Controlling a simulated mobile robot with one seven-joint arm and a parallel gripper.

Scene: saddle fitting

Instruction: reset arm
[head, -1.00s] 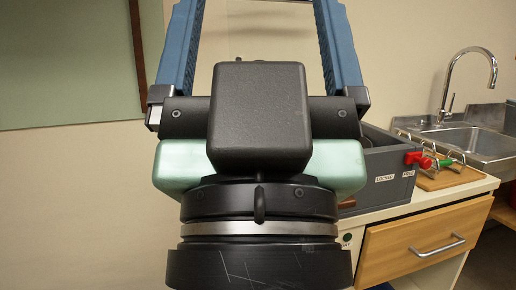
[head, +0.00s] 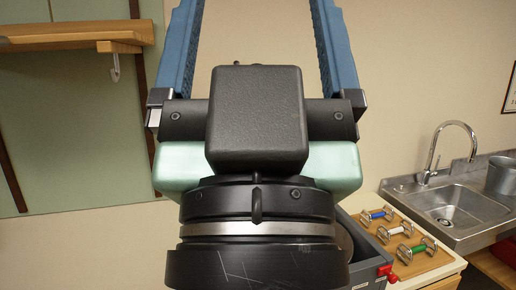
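My gripper (head: 258,14) fills the middle of the head view, seen from behind its black housing and pale green wrist part. Its two blue fingers stand wide apart and point up and away. Their tips are cut off by the top edge of the picture. Only bare wall shows between them, and nothing is held. The gripper hides much of what lies behind it.
At right, a grey box (head: 372,262) with a red lever (head: 388,272) stands beside a wooden board (head: 432,262) bearing blue, white and green clamp-like pieces. Beyond is a sink (head: 455,207) with a tap (head: 443,148). A wooden shelf (head: 60,35) with a hook (head: 115,66) juts out at upper left.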

